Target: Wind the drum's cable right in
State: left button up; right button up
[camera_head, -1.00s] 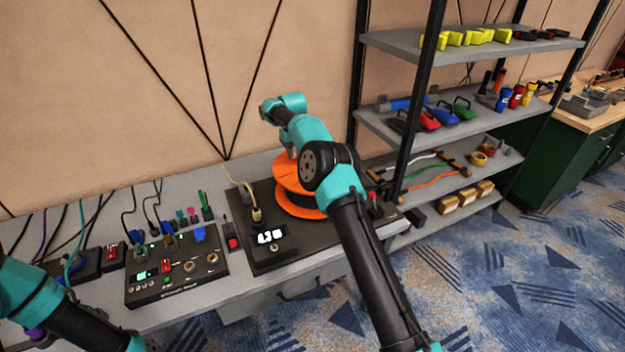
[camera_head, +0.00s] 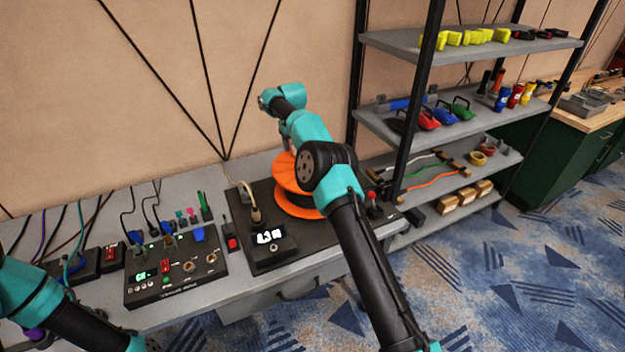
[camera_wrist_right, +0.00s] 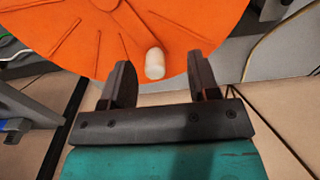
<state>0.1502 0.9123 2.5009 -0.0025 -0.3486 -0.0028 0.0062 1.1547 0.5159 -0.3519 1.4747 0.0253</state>
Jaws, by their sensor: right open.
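The orange drum (camera_head: 286,177) lies flat on a dark base (camera_head: 262,190) on the grey bench, partly hidden by my right arm. A pale cable (camera_head: 241,184) runs to a fitting (camera_head: 255,214) left of the drum. A lit display (camera_head: 269,236) stands in front; its digits are hard to read. In the right wrist view the drum's orange face (camera_wrist_right: 60,30) fills the top and a white knob (camera_wrist_right: 155,64) stands between the fingertips of my right gripper (camera_wrist_right: 158,72), with gaps on both sides. My left arm is at lower left; its gripper is not visible.
A control box (camera_head: 175,268) with switches and knobs stands left of the drum base. A small red-topped stick (camera_head: 372,199) stands to its right. A shelf rack (camera_head: 455,115) with tools rises close to the right of my right arm.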

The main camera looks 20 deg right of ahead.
jog(key=shift+r, duration=1.85)
